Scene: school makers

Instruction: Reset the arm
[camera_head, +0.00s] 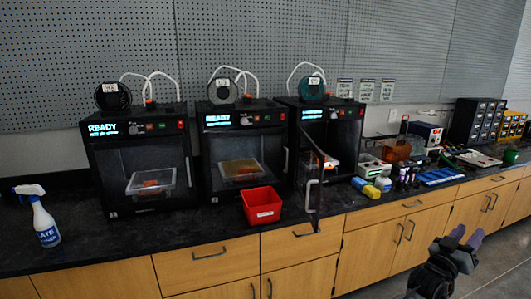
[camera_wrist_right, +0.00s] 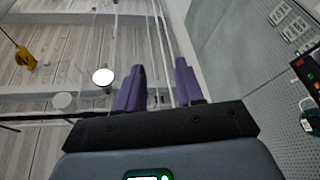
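My right gripper (camera_head: 466,237) is at the lower right in the head view, in front of the wooden cabinets and apart from them. Its two purple fingers also show in the right wrist view (camera_wrist_right: 160,85), spread apart with nothing between them. In that view the gripper faces the ceiling and the upper wall. My left gripper is in neither view.
A black counter (camera_head: 95,245) runs along the wall with three printers on it; the right printer (camera_head: 330,135) has its door open outward. A red bin (camera_head: 262,206) and a spray bottle (camera_head: 40,216) stand on the counter. The floor (camera_head: 500,270) near the gripper is clear.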

